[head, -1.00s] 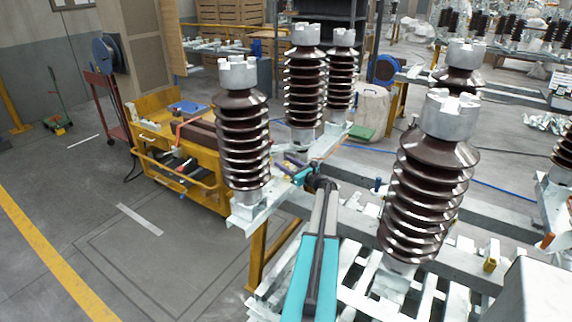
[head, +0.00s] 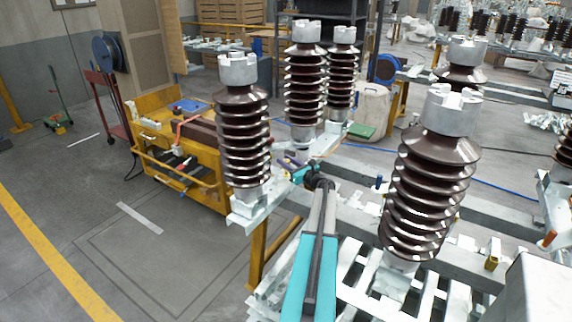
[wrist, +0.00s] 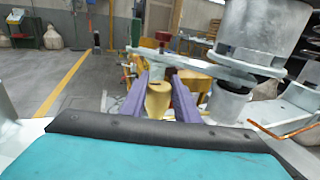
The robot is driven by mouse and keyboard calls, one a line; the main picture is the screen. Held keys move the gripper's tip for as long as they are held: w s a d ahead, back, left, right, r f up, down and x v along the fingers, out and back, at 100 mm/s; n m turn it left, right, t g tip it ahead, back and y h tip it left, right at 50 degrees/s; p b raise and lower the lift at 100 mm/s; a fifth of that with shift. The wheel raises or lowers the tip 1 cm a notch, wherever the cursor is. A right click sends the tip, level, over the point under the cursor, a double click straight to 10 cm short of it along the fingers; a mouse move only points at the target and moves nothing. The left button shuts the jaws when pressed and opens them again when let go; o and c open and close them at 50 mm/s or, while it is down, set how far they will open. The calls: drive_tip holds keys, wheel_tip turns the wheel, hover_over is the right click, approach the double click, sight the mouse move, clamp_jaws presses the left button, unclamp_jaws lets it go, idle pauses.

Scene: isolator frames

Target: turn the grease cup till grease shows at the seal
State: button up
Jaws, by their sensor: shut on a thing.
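A brass-yellow grease cup (wrist: 158,101) sits between the two purple fingers of my gripper (wrist: 160,108) in the wrist view. The gripper is shut on it, one finger on each side. A pale metal bracket (wrist: 185,64) lies just beyond the cup, with a dark red knob (wrist: 162,37) standing above it. In the head view my gripper (head: 291,163) is at the steel beam between the brown insulators; the cup is too small to make out there. I cannot pick out the seal clearly, and no grease is discernible.
Ribbed brown insulators (head: 243,135) stand close to the left of my arm and on its right (head: 430,185). A grey metal post (wrist: 235,95) is close on the right in the wrist view, near a bent copper strip (wrist: 282,131). A yellow cart (head: 180,150) stands left.

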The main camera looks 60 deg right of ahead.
drive_tip(key=shift+a+f+m+h+b, duration=0.15)
drive_tip(key=shift+m+h+b, duration=0.15)
drive_tip(key=shift+h+b, duration=0.2)
drive_tip(key=shift+m+g+h+b, duration=0.6)
drive_tip(key=shift+h+b, duration=0.2)
drive_tip(key=shift+b, duration=0.15)
drive_tip(key=shift+m+g+h+b, duration=0.45)
drive_tip(key=shift+h+b, duration=0.25)
drive_tip(key=shift+b, duration=0.3)
drive_tip(key=m+g+h+b, duration=0.1)
drive_tip(key=m+h+b, duration=0.1)
drive_tip(key=b, duration=0.3)
drive_tip(key=shift+g, duration=0.35)
drive_tip(key=m+g+h+b, duration=0.2)
drive_tip(key=g+h+b, duration=0.1)
drive_tip(key=b, duration=0.6)
drive_tip(key=shift+m, duration=0.35)
drive_tip(key=shift+m+g+h+b, duration=0.3)
drive_tip(key=shift+g+b, duration=0.2)
drive_tip(key=shift+b, duration=0.6)
drive_tip(key=shift+r+m+g+b, duration=0.2)
drive_tip(key=shift+m+g+b, duration=0.15)
drive_tip(key=shift+b, duration=0.4)
